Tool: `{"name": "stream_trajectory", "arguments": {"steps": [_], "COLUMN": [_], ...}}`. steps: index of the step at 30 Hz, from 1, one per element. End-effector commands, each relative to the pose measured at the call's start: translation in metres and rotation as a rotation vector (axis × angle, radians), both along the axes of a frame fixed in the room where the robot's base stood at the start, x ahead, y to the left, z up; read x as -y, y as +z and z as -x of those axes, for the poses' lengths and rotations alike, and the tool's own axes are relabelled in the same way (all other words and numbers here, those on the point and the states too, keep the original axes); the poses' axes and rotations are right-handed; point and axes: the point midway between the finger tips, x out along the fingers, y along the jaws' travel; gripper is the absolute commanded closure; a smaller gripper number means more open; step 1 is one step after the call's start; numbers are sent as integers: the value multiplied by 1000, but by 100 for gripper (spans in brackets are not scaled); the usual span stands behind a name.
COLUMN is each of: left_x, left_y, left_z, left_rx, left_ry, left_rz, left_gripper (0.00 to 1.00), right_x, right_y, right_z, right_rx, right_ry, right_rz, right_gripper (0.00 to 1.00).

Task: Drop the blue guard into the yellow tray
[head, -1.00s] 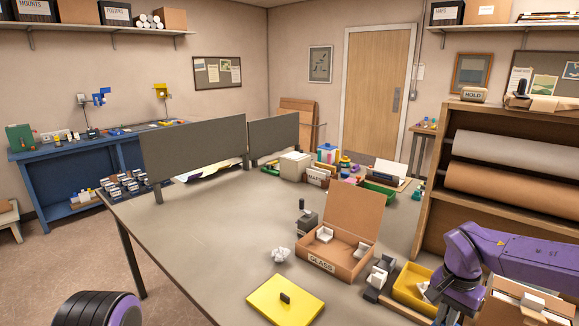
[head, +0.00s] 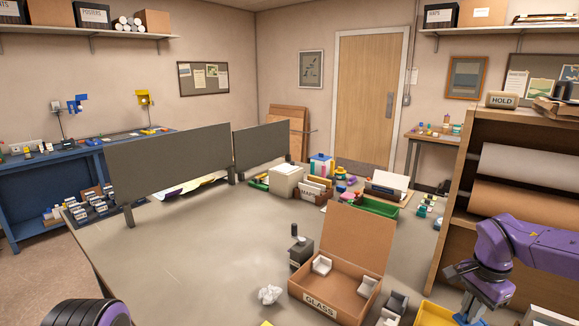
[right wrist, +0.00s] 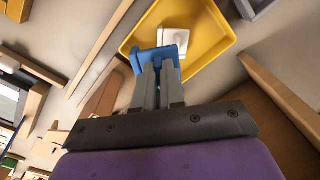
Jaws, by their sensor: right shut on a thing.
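In the right wrist view my right gripper (right wrist: 157,68) is shut on the blue guard (right wrist: 137,58), which shows around and beyond the fingertips. Behind the guard lies the yellow tray (right wrist: 208,62), with a white piece (right wrist: 173,37) in it. The guard overlaps the tray's near side in this view; I cannot tell its height above it. In the head view the yellow tray (head: 432,314) is at the bottom right, partly cut off.
An open cardboard box marked GLASS (head: 321,303) stands left of the tray, with small grey holders (head: 394,305) between. A dark stamp-like block (head: 300,250) and crumpled paper (head: 269,294) are nearby. A wooden shelf with paper rolls (head: 525,190) rises at right. The table's left-middle is clear.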

Motion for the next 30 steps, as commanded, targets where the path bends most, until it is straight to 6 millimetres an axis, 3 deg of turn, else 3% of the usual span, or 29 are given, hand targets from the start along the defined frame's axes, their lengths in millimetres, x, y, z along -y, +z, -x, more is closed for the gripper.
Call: {"name": "stream_trajectory", "arguments": {"steps": [2, 10, 13, 14, 23, 26, 30], "left_x": [0, 0, 0, 0, 0, 0, 0], "left_y": [-14, -13, -13, -13, -14, -17, -22], "left_z": [-1, -2, -2, -2, -1, -1, -2], "left_rx": [1, 4, 4, 3, 2, 3, 3], "left_ry": [0, 0, 0, 0, 0, 0, 0], "left_rz": [0, 0, 0, -1, 0, -1, -1], "left_gripper": [53, 53, 53, 53, 53, 53, 53], "right_x": [1, 0, 0, 0, 1, 1, 1], "right_y": [-16, -17, -17, -17, -15, -1, 32], "right_z": [-6, -12, -12, -12, -12, -12, -10], "right_rx": [-8, -13, -13, -13, -11, -7, -5], "right_ry": [-1, 0, 0, 0, 0, -1, -1], "right_rz": [5, 3, 3, 3, 4, 5, 5], "right_gripper": [100, 100, 65, 61, 61, 61, 61]}}
